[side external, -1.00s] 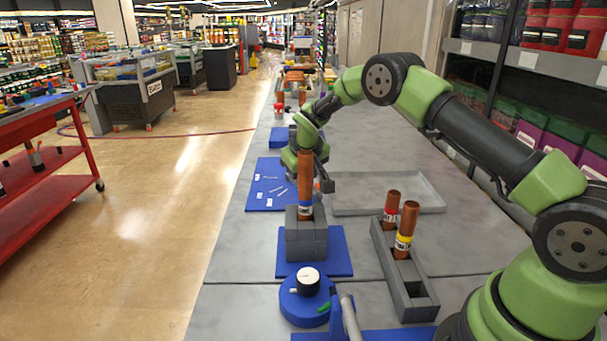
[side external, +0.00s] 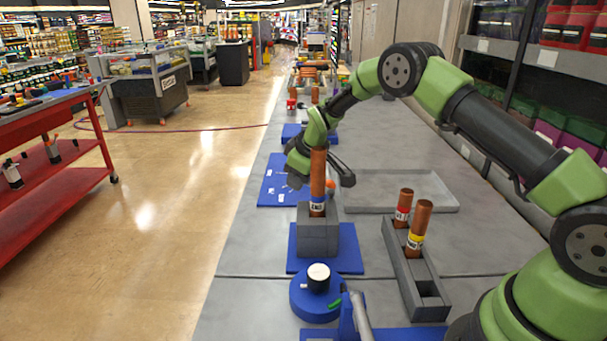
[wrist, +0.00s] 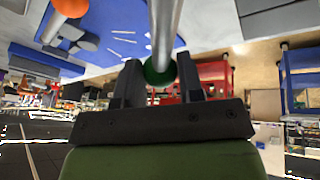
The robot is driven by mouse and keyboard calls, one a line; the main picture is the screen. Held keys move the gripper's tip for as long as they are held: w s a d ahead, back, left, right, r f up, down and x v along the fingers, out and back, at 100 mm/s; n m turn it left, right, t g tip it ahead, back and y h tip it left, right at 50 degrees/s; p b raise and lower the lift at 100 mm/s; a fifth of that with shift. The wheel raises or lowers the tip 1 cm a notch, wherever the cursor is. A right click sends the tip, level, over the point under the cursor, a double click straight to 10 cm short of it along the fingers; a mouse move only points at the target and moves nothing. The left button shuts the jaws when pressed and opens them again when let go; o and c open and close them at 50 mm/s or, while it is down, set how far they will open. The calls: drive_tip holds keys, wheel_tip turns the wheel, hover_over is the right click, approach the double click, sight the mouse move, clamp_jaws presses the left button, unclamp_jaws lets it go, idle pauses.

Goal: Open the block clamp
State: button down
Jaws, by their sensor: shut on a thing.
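My gripper (wrist: 159,68) has its two dark fingers on either side of a pale metal rod (wrist: 164,28) with a green end (wrist: 160,75), and is shut on it. In the side view my gripper (side external: 341,173) is low behind a brown tube (side external: 318,172) with a blue label. That tube stands upright in a grey block (side external: 318,238) on a blue base (side external: 347,259). An orange ball (side external: 330,188) shows beside the tube, and in the wrist view too (wrist: 71,7). The tube hides the held rod in the side view. I cannot tell how the clamp's jaws stand.
A grey rack (side external: 408,275) with two upright brown tubes stands at the right. A round blue fixture (side external: 312,303) with a black knob is in front. A blue board (side external: 272,188) with small white pieces lies behind. A shallow grey tray (side external: 400,207) is at the right.

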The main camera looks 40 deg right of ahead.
drive_tip(key=shift+a, duration=0.15)
drive_tip(key=c, duration=0.8)
unclamp_jaws()
drive_tip(key=shift+o, duration=0.2)
drive_tip(key=shift+r, duration=0.15)
wheel_tip(320, 180, up, 10)
drive_tip(key=shift+f, duration=0.1)
